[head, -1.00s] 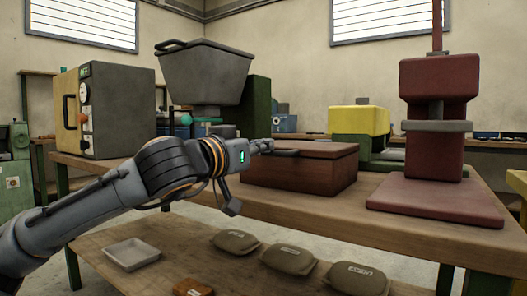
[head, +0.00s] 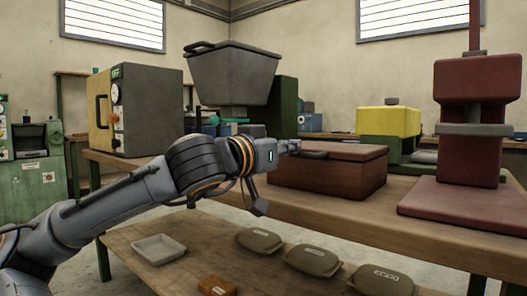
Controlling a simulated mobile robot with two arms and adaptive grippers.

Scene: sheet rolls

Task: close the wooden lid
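A reddish-brown wooden box (head: 330,178) stands on the workbench in the middle of the head view. Its wooden lid (head: 346,151) lies across the top and looks down on the box. My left gripper (head: 297,147) reaches in from the left and its fingers are at the lid's left edge, by a dark patch on the lid that may be a handle. Whether the fingers touch the lid, and whether they are open or shut, is too small to tell. My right gripper does not show.
A red press (head: 474,130) stands right of the box. A grey oven-like box (head: 140,108) and a grey hopper (head: 232,75) stand at the left and back. A white tray (head: 159,249) and several olive pouches (head: 313,260) lie on the lower shelf.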

